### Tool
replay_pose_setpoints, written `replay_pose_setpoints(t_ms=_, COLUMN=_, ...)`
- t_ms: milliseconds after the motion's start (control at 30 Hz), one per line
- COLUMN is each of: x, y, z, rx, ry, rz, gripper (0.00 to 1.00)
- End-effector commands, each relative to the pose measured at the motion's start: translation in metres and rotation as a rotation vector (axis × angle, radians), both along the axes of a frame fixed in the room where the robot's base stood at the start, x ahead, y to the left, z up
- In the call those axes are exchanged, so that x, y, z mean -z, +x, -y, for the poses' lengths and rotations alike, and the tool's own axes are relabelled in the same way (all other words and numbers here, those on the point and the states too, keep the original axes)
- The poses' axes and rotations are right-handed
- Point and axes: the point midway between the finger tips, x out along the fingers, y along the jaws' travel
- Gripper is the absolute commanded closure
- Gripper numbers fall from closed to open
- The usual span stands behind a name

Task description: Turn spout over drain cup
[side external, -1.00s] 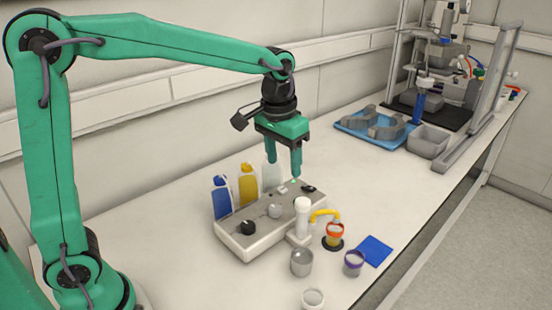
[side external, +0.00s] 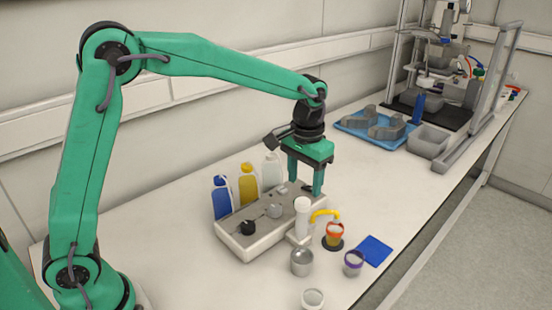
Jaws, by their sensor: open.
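The yellow spout (side external: 325,213) juts to the right from the white upright post (side external: 302,217) at the front right of the grey unit (side external: 250,237). Its tip hangs over or close to an orange-rimmed cup (side external: 334,231), which stands on a dark round pad. Which cup is the drain cup I cannot tell; a grey metal cup (side external: 302,262) stands in front of the post. My gripper (side external: 305,184) is open and empty, fingers down, above and behind the post near the unit's back right end. It appears apart from the spout.
Blue, yellow and white bottles (side external: 248,184) stand behind the unit. A purple-rimmed cup (side external: 353,262), a white cup (side external: 313,299) and a blue square (side external: 375,250) lie at the front. A blue tray (side external: 350,128) is at the back right. Table between is clear.

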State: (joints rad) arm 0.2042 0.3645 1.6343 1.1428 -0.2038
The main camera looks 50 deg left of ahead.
Motion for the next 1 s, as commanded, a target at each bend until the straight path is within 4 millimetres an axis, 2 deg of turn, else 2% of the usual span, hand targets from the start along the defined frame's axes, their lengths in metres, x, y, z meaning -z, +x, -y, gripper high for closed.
replay_pose_setpoints(t_ms=400, x=0.048, y=0.0, z=0.0, rx=0.0, ry=0.0, rz=-0.002, gripper=0.44)
replay_pose_setpoints(t_ms=600, x=0.057, y=0.0, z=0.0, rx=0.0, ry=0.0, rz=-0.001, gripper=0.44)
replay_pose_setpoints(t_ms=833, x=0.057, y=0.0, z=0.0, rx=0.0, ry=0.0, rz=0.0, gripper=0.44)
replay_pose_setpoints(t_ms=867, x=0.057, y=0.0, z=0.0, rx=0.0, ry=0.0, rz=0.0, gripper=0.46)
replay_pose_setpoints(t_ms=1000, x=0.057, y=0.0, z=0.0, rx=0.0, ry=0.0, rz=0.0, gripper=0.73)
